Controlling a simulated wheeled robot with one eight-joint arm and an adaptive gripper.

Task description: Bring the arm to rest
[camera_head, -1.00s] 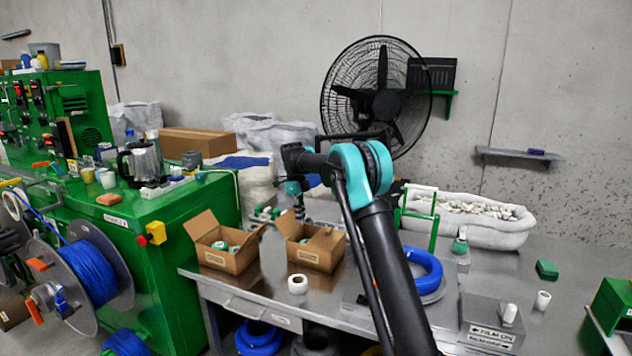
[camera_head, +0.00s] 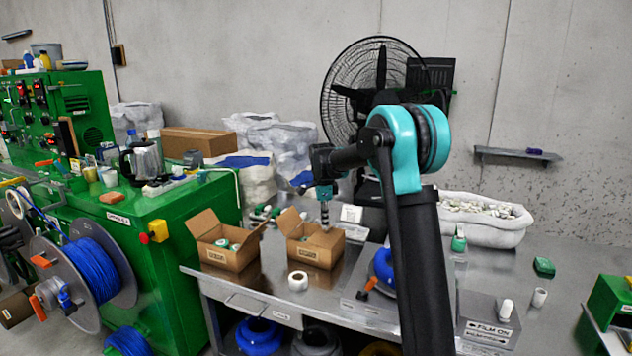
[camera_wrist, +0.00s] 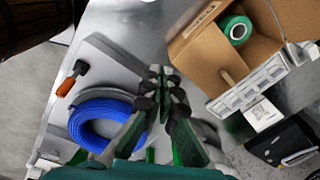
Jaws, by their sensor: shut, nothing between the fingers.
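My arm rises from the bottom of the head view, with its teal joint in front of the wall fan. My gripper (camera_wrist: 162,75) shows in the wrist view with its dark fingers together, shut and empty. In the head view my gripper (camera_head: 325,222) hangs small, pointing down, in front of or beside the right cardboard box (camera_head: 313,252). In the wrist view it is over the bench, between a blue cable coil (camera_wrist: 105,122) and an open cardboard box (camera_wrist: 190,55) holding a green roll. The coil (camera_head: 382,268) is partly hidden behind my arm in the head view.
The steel bench (camera_head: 262,277) carries a second cardboard box (camera_head: 222,250), a white roll (camera_head: 298,281) and an orange-handled tool (camera_head: 367,287). A white tub (camera_head: 490,222) stands behind at right. A green machine (camera_head: 180,235) with a blue cable spool (camera_head: 90,270) is at left.

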